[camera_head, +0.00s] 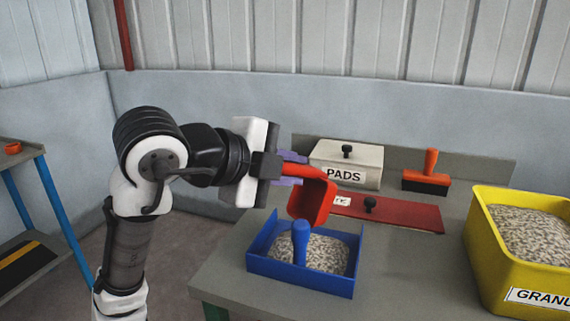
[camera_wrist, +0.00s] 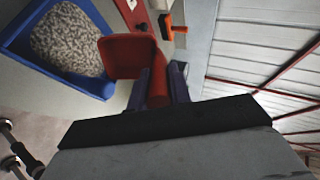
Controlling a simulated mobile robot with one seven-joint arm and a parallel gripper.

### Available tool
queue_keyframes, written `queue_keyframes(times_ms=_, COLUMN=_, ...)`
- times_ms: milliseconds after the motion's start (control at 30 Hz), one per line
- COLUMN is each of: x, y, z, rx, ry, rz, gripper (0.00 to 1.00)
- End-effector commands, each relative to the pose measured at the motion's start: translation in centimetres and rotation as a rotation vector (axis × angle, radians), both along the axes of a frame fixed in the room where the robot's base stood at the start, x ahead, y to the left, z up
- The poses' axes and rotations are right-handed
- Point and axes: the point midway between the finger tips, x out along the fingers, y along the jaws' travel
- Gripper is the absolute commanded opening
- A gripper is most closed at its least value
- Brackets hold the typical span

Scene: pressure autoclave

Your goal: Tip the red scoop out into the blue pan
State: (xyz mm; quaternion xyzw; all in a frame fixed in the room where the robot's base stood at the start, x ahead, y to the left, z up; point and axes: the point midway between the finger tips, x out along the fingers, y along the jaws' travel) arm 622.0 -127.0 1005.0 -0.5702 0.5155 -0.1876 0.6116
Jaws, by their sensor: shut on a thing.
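My gripper (camera_head: 292,168) is shut on the handle of the red scoop (camera_head: 313,198). In the wrist view the fingers (camera_wrist: 162,85) close on both sides of the handle, and the scoop's bowl (camera_wrist: 128,55) reaches out beyond them. The bowl is steeply tilted, above the back part of the blue pan (camera_head: 300,275) and apart from it. No granules show in or falling from the bowl. The blue pan stands on the grey table with a heap of speckled granules (camera_head: 325,253) in it; the pan (camera_wrist: 100,90) also shows in the wrist view. Its upright blue handle (camera_head: 300,243) hides part of the heap.
A yellow bin (camera_head: 485,265) of granules stands at the right. Behind the pan are a red lid-like plate (camera_head: 400,215) with a black knob, a white box marked PADS (camera_head: 340,160) and an orange-handled brush (camera_head: 428,175). Bare table (camera_head: 410,280) lies between pan and bin.

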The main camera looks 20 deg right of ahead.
Motion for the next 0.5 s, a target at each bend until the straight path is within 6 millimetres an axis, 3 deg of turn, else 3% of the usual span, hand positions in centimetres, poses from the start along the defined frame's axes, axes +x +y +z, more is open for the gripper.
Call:
queue_keyframes(times_ms=33, x=0.1, y=-0.1, z=0.8, rx=0.016, ry=0.007, rz=0.0, gripper=0.0)
queue_keyframes(times_ms=500, x=0.8, y=-1.7, z=2.7, rx=0.186, ry=0.088, rz=0.0, gripper=0.0)
